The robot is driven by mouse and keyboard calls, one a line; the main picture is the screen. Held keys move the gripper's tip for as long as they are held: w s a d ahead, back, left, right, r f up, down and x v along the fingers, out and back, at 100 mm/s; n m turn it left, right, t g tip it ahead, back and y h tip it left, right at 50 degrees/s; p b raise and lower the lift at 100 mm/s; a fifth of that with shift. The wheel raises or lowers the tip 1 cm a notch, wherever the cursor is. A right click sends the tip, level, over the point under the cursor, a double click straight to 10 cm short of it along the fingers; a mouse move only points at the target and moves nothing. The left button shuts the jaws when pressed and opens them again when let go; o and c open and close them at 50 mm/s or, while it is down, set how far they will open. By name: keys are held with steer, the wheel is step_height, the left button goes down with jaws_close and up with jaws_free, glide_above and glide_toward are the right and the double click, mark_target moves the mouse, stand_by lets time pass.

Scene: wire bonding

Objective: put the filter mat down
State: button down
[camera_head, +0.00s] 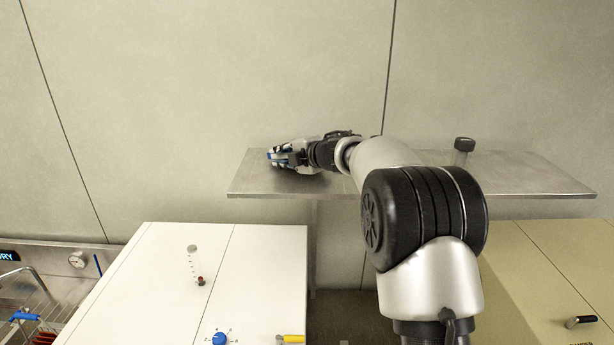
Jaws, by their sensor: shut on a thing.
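My gripper (283,157) is at the left part of a grey metal shelf (520,178), low over its top. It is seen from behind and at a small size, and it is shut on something. Blue and pale parts show at its fingertips. I take the held thing to be the filter mat, but its outline is mostly hidden by the fingers and I cannot separate it clearly. I cannot tell whether it touches the shelf.
A dark-capped container (464,150) stands on the shelf, right of my arm. Below are a white cabinet (130,290) with a blue knob (219,339) and a beige cabinet (545,270). A metal bench with a gauge (77,260) is at left.

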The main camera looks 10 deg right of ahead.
steer(key=shift+f, duration=0.4)
steer(key=c, duration=1.7)
jaws_free()
steer(key=shift+o, duration=0.2)
steer(key=shift+b+v, duration=0.35)
steer(key=shift+v, duration=3.75)
steer(key=shift+w, duration=0.1)
